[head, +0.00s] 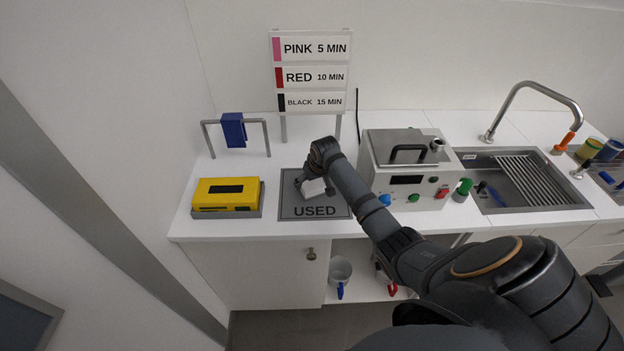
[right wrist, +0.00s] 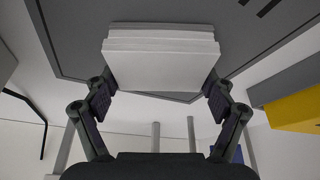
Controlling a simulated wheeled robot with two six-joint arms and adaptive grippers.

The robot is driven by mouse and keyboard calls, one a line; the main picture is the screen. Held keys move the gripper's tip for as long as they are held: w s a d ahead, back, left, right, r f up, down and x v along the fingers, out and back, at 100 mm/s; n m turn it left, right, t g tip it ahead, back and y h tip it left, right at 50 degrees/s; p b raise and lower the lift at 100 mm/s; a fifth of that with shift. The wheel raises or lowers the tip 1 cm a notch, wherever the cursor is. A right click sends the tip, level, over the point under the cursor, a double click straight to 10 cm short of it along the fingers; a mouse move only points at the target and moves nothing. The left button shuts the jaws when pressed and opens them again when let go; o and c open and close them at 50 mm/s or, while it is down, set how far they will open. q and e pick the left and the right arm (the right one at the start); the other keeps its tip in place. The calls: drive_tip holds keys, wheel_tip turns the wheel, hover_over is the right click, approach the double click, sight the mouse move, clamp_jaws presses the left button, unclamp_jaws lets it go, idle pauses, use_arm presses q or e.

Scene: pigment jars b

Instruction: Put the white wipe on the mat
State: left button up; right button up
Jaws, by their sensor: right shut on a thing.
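The white wipe (head: 314,188) is a small pale folded block over the grey mat (head: 287,205) marked USED. My right gripper (head: 304,181) reaches down over the mat and is shut on the wipe. In the right wrist view the wipe (right wrist: 162,64) sits between the two fingers of my right gripper (right wrist: 161,95), with the grey mat (right wrist: 75,45) behind it. I cannot tell whether the wipe touches the mat. The arm and gripper hide part of the mat's upper right side. My left gripper is not in view.
A yellow box (head: 226,193) stands just left of the mat. Behind it is a metal rack with a blue cloth (head: 233,129). A timing sign (head: 311,75) stands behind the mat. A machine with a lid (head: 407,168) stands to the right, then a sink (head: 520,180).

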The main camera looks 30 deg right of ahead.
drive_tip(key=shift+f, duration=0.1)
drive_tip(key=o, duration=1)
drive_tip(key=shift+r, duration=0.2)
drive_tip(key=b+v, duration=0.1)
drive_tip(key=v, duration=1.1)
